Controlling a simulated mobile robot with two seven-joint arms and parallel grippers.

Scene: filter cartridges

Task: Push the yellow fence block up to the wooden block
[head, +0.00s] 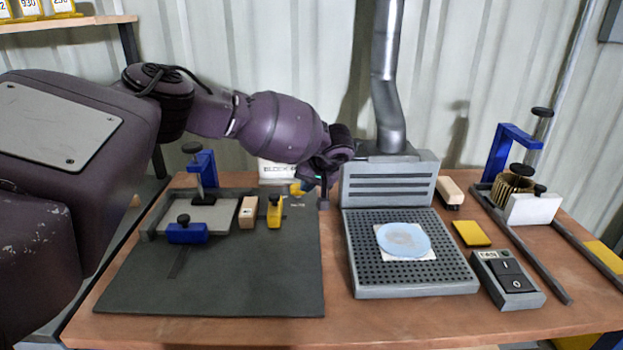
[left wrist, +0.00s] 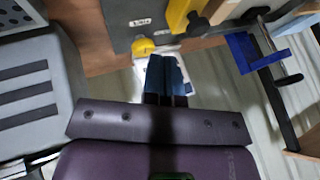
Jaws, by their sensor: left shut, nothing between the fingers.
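The yellow fence block (head: 274,212), with a dark knob on top, stands upright on the dark mat. It also shows at the top of the left wrist view (left wrist: 178,16). The wooden block (head: 248,213) stands just left of it, with a narrow strip of mat between them. My left gripper (head: 323,203) is shut and empty, at the mat's back right edge, to the right of the fence block and apart from it. Its fingers show in the left wrist view (left wrist: 160,60). My right gripper is not in view.
A grey fixture with blue clamps (head: 187,233) stands left of the wooden block. A small yellow piece (head: 296,189) and a white sign (head: 278,171) are behind the fence block. A perforated grey extractor unit (head: 350,270) stands right of the mat (head: 240,285). The mat's front is clear.

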